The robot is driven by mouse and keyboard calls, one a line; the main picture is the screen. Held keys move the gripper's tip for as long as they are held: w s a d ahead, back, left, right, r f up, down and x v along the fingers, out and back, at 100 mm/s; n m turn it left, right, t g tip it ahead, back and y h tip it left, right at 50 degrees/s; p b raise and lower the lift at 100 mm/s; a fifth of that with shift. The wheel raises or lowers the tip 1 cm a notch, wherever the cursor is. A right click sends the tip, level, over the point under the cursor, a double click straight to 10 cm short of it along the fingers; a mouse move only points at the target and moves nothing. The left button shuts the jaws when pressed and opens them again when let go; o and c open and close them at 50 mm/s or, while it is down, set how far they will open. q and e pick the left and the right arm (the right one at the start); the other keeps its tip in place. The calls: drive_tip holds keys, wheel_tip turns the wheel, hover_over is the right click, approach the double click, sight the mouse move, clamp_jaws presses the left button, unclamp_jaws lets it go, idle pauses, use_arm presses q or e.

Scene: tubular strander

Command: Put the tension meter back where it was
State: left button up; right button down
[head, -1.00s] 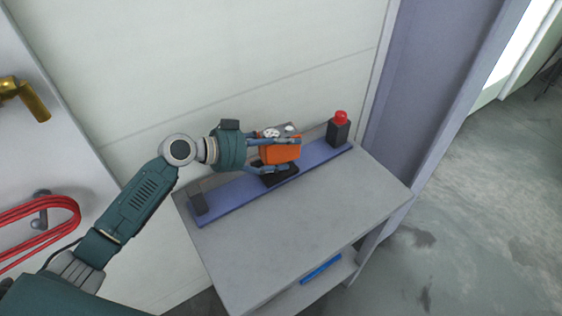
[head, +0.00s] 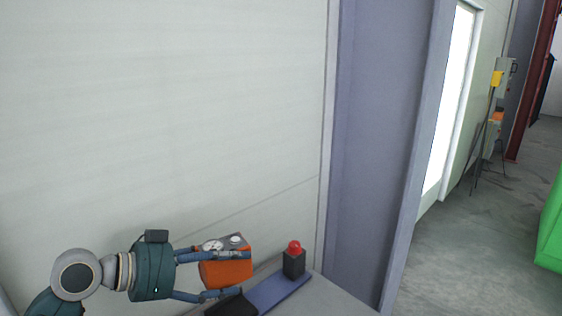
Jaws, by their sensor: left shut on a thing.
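The tension meter (head: 228,272) is an orange box with a grey top that carries a round dial and a pale knob. My left gripper (head: 215,274) comes in from the left and is shut on it, one finger along the upper side and one along the lower. The meter is at a black holder (head: 232,306) on a blue rail (head: 276,291). I cannot tell whether it rests in the holder or is just above it. My right gripper is not in view.
A black block with a red top (head: 294,260) stands at the rail's right end. The grey table top (head: 325,300) shows at the bottom edge. A pale wall is behind, with a purple-grey column (head: 375,150) to the right. Open floor lies farther right, beside a green object (head: 551,228).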

use_arm(q)
drive_tip(key=s+a+f, duration=0.2)
drive_tip(key=s+a, duration=0.1)
drive_tip(key=s, duration=0.4)
drive_tip(key=s+a+f, duration=0.3)
drive_tip(key=s+a, duration=0.1)
drive_tip(key=s, duration=0.4)
drive_tip(key=shift+f+t, duration=0.3)
drive_tip(key=shift+s, duration=0.1)
